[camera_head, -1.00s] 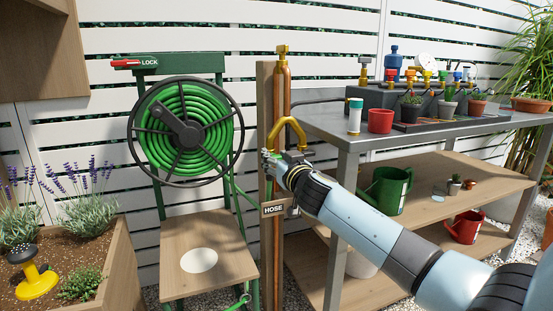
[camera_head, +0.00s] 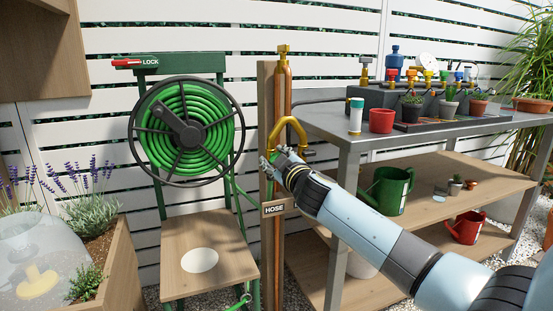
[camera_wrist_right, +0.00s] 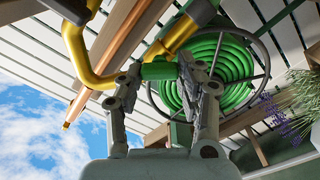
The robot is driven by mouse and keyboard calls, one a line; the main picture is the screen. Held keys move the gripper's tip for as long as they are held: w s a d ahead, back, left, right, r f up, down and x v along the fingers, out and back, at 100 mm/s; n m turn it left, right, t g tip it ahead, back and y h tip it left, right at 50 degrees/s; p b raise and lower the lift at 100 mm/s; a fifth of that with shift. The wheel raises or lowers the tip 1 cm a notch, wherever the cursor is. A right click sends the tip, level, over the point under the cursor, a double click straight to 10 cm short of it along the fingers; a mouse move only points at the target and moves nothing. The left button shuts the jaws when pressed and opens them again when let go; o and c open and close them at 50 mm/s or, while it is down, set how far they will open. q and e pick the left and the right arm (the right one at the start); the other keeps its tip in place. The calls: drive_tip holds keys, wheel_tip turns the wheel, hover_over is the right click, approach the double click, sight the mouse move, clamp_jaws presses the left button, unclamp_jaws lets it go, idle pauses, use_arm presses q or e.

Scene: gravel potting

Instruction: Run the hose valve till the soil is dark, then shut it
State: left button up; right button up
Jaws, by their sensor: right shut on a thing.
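The hose valve's brass pipe (camera_head: 297,126) curves out from the wooden post above the HOSE sign (camera_head: 274,208). My right gripper (camera_head: 270,167) is at the valve; in the right wrist view its fingers are shut on the green valve lever (camera_wrist_right: 158,71). A yellow sprinkler (camera_head: 38,282) stands in the planter at the left, inside a pale, see-through dome of spray. The planter's soil (camera_head: 98,248) looks brown where it shows beside the dome; the dome veils the rest. My left gripper is not in view.
A green hose reel (camera_head: 215,130) hangs left of the post, above a wooden shelf (camera_head: 222,230). A metal bench (camera_head: 345,138) with pots and fittings stands right, with a green watering can (camera_head: 390,190) on its lower shelf.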

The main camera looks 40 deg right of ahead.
drive_tip(key=shift+a+f+n+p, duration=0.15)
drive_tip(key=shift+n+p, duration=0.1)
drive_tip(key=shift+n, duration=2.15)
drive_tip(key=shift+f+n+p, duration=0.15)
drive_tip(key=shift+n+p, duration=0.05)
drive_tip(key=shift+n, duration=2.2)
drive_tip(key=o, duration=1.2)
drive_tip(key=shift+c, duration=0.2)
drive_tip(key=v, duration=1.2)
